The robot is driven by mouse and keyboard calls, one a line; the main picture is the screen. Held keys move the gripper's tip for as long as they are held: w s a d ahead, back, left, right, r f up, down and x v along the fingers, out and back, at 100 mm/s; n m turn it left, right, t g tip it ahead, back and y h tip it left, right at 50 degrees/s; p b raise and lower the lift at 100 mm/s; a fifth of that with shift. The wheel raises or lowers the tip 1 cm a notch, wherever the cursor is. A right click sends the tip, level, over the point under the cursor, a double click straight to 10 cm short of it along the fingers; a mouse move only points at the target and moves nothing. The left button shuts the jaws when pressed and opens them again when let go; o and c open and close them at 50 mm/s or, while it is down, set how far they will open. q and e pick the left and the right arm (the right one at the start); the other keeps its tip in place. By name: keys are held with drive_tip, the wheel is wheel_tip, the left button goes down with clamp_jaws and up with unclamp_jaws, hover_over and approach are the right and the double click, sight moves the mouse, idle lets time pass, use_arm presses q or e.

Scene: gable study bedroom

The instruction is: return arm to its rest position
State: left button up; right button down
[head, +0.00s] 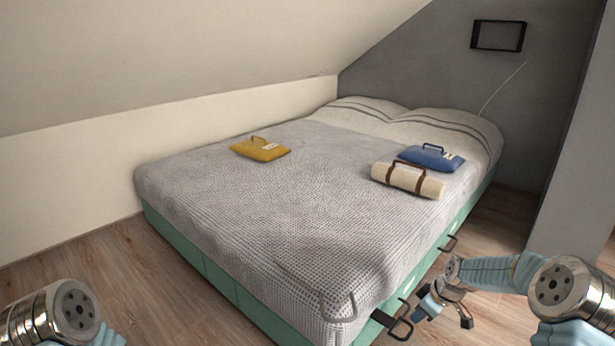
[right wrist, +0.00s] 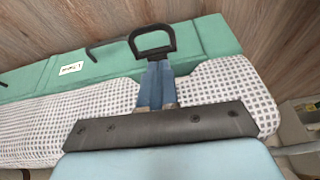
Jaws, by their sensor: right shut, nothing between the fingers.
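My right arm comes in from the right in the head view. My right gripper (head: 424,306) is low beside the near right corner of the bed. In the right wrist view, its blue fingers (right wrist: 155,72) are shut together and hold nothing. A black loop handle (right wrist: 153,42) shows just past the fingertips; I cannot tell whether they touch it. My left arm shows only as a link at the lower left of the head view, and my left gripper is out of view.
The green bed base (head: 215,275) has black drawer handles (head: 448,243) on its right side. On the grey-white bedspread (head: 240,205) lie a yellow bag (head: 260,150), a blue bag (head: 430,158) and a cream roll (head: 408,180). Wood floor (head: 500,318) is bare right of the bed.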

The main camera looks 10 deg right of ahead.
drive_tip(key=s+a+f+m+p, duration=0.2)
drive_tip(key=s+a+f+p, duration=0.15)
drive_tip(key=a, duration=0.75)
use_arm(q)
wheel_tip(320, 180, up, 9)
drive_tip(key=p, duration=0.5)
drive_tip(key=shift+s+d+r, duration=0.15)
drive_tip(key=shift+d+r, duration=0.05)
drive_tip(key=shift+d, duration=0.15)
use_arm(e)
drive_tip(key=s+a+m+g, duration=0.1)
drive_tip(key=s+a+m, duration=0.2)
drive_tip(key=s+a, duration=0.4)
drive_tip(key=s+a+f+m+g+y, duration=0.1)
drive_tip(key=s+a+m, duration=0.3)
drive_tip(key=s, duration=1.2)
drive_tip(key=a, duration=0.4)
drive_tip(key=shift+a+f+m, duration=0.15)
drive_tip(key=shift+m, duration=0.15)
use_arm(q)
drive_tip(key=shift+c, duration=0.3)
use_arm(e)
drive_tip(key=shift+w, duration=0.1)
